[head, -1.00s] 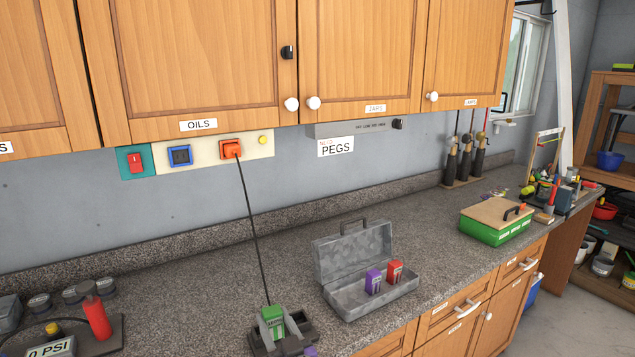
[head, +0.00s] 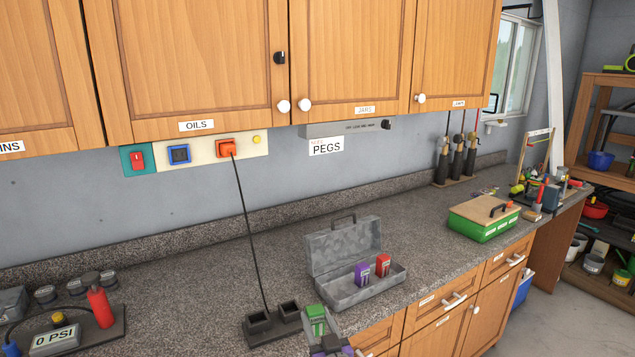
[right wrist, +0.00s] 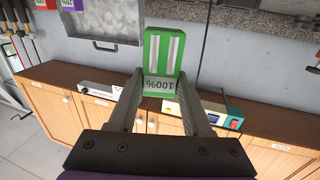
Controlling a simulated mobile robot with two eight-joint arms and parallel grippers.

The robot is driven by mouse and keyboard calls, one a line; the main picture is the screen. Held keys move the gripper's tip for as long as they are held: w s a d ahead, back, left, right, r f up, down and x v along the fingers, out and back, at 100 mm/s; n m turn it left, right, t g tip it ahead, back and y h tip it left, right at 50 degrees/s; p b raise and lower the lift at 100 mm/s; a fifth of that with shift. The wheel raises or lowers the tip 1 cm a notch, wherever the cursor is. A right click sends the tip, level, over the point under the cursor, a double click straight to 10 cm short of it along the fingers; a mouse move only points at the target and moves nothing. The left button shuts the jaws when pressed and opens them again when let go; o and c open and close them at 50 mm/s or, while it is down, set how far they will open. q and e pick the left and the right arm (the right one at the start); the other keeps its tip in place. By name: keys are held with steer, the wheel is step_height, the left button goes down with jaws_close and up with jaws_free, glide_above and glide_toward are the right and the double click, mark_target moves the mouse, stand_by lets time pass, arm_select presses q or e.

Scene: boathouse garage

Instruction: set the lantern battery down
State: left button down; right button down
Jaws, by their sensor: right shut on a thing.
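The lantern battery (head: 316,318) is a green block with pale stripes. In the head view it is at the bottom centre, just right of the charger and in front of the toolbox. My right gripper (head: 324,336) is shut on it. In the right wrist view the battery (right wrist: 164,50) stands out between the two fingers of the gripper (right wrist: 161,84), with an upside-down 100% label. The black charger (head: 272,319) shows two empty sockets, and its cable runs up to an orange plug on the wall. My left gripper is not in view.
An open grey metal toolbox (head: 352,297) holds a purple battery (head: 362,274) and a red battery (head: 383,265). A green box with a wooden lid (head: 484,218) stands further right. A gauge reading 0 PSI (head: 56,338) is at left. Counter between toolbox and green box is clear.

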steer(key=w+d+f+m+h, duration=0.1)
steer(key=w+d+f+h, duration=0.1)
steer(key=d, duration=0.7)
steer(key=w+d+f+m+h+p, duration=0.1)
steer(key=w+d+f+m+h, duration=0.1)
steer(key=d, duration=0.7)
steer(key=shift+w+f+t+h, duration=0.15)
steer(key=shift+f+t+h, duration=0.25)
steer(key=shift+f+h, duration=0.2)
steer(key=shift+w+a, duration=0.15)
steer(key=shift+w, duration=0.05)
